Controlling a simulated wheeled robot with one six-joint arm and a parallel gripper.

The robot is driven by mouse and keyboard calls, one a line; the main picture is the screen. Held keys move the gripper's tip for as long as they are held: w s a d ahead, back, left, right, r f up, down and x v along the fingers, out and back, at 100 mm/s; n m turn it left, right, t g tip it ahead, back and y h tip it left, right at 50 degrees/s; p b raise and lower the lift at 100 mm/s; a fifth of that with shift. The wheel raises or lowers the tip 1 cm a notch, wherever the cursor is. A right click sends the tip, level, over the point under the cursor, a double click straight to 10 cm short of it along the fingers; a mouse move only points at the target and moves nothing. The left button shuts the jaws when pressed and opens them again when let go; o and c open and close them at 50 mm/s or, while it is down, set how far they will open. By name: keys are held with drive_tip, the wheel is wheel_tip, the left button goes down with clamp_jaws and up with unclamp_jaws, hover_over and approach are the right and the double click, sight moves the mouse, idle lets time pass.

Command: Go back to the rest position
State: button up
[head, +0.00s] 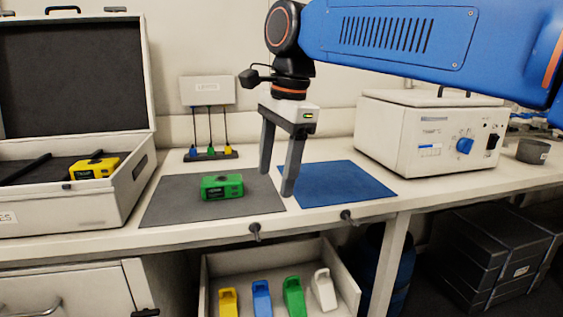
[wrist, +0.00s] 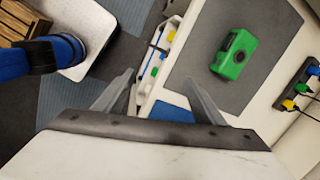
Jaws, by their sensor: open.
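My gripper (head: 277,170) hangs over the bench near the seam between the grey mat (head: 165,205) and the blue mat (head: 345,182). Its two fingers are apart with nothing between them; they also show in the wrist view (wrist: 165,95). A green device (head: 222,187) stands on the grey mat to the left of the fingers, apart from them. The green device also shows in the wrist view (wrist: 234,54), on the grey mat. My blue arm reaches in from the upper right.
An open case (head: 70,205) holding a yellow device (head: 94,168) stands at left. A white incubator box (head: 425,135) is at right. A charger with plugs (head: 210,153) is behind the grey mat. An open drawer (head: 345,285) below holds several coloured clips. The blue mat is bare.

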drive_tip(key=s+d+f+n+t, duration=0.1)
drive_tip(key=s+d+f+n, duration=0.2)
drive_tip(key=d+f, duration=0.5)
drive_tip(key=s+d+f+n+t, duration=0.1)
drive_tip(key=s+d+f+n, duration=0.2)
drive_tip(key=d, duration=0.8)
drive_tip(key=s+d+f+n+t+h, duration=0.1)
drive_tip(key=s+d+f+n, duration=0.2)
drive_tip(key=f, duration=0.5)
drive_tip(key=s+d+f+n+t, duration=0.1)
drive_tip(key=s+d+f+n, duration=0.1)
drive_tip(key=s+d+f, duration=0.4)
drive_tip(key=shift+d+f+n+h, duration=0.4)
drive_tip(key=shift+d+f, duration=0.45)
drive_tip(key=shift+d, duration=0.2)
